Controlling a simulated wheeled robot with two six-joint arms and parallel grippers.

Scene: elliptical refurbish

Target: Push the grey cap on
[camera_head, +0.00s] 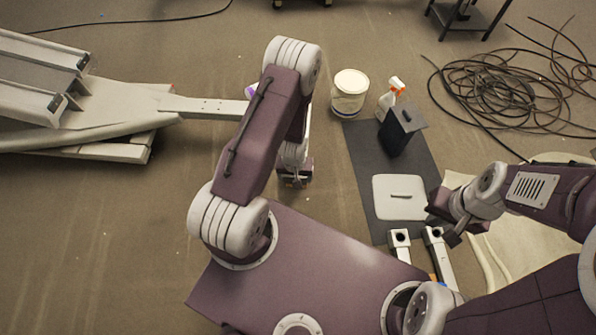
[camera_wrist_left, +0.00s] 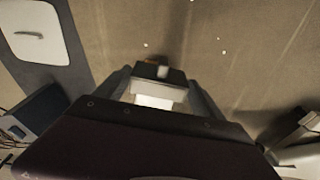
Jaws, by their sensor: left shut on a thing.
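My left gripper (camera_wrist_left: 160,95) is shut on a small grey block-like piece (camera_wrist_left: 165,78) with a dark edge and a bright pale face; it looks like the grey cap, but I cannot be sure. In the head view my left gripper (camera_head: 295,180) hangs over bare floor beyond my purple base, its held piece hardly visible. A pale flat bar (camera_head: 208,107) sticks out right from the large grey frame (camera_head: 100,110); its far end is behind my left arm. My right gripper (camera_head: 446,222) is at the dark mat's right edge, its fingers apart and apparently empty.
A dark mat (camera_head: 368,160) holds a pale panel with a handle (camera_head: 399,197) and a dark box (camera_head: 399,130). A white bucket (camera_head: 349,93) and spray bottle (camera_head: 390,97) stand behind. Two pale bars (camera_head: 400,240) lie near my base. Coiled cable (camera_head: 510,90) lies right.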

